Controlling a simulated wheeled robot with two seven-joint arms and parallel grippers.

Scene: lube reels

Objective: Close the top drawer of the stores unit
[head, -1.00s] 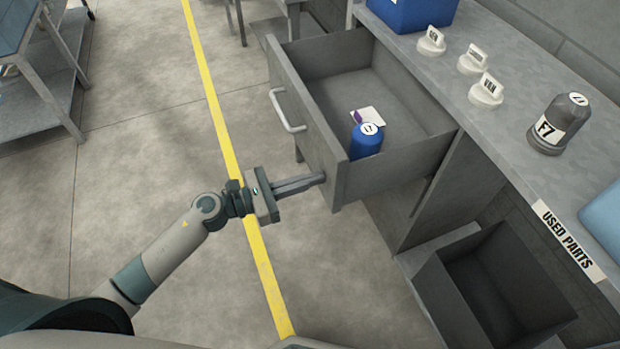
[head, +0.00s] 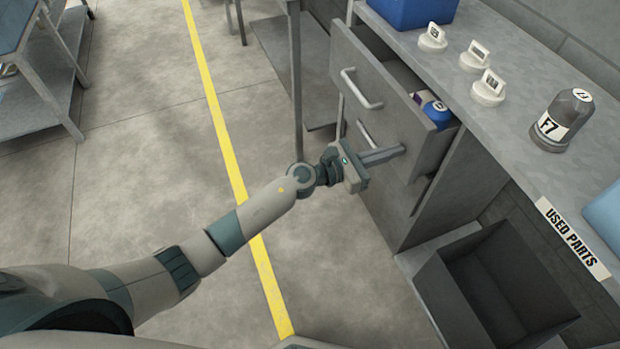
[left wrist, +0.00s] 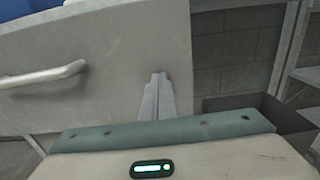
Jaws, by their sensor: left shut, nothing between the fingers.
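In the left wrist view the closed fingers (left wrist: 157,95) meet the drawer front (left wrist: 130,50). My right gripper is not in view.
On the worktop stand several white labelled caps (head: 488,88), a dark F7 canister (head: 561,120) and a blue bin (head: 412,12). An open grey used-parts bin (head: 500,290) sits below at right.

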